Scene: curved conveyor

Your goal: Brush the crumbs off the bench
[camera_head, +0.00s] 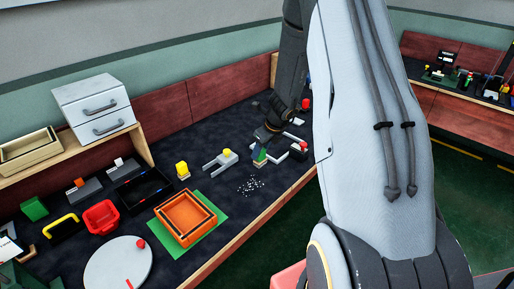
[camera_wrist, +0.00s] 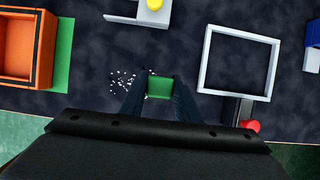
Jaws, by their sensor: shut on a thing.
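My gripper (camera_head: 263,143) reaches down over the dark bench top (camera_head: 225,185) and is shut on a small green brush (camera_head: 260,157). In the wrist view the green brush (camera_wrist: 160,87) sits between the two dark fingers (camera_wrist: 158,92). In the wrist view the crumbs (camera_wrist: 122,84) are just left of the brush, partly behind the left finger. I cannot tell whether the brush touches the bench.
An orange tray (camera_head: 187,232) on a green mat (camera_head: 212,215) lies left of the crumbs. A grey fork-shaped holder with a yellow knob (camera_head: 227,153) stands behind them. A white square frame (camera_wrist: 204,60) and a red knob (camera_wrist: 250,126) are close on the brush's right.

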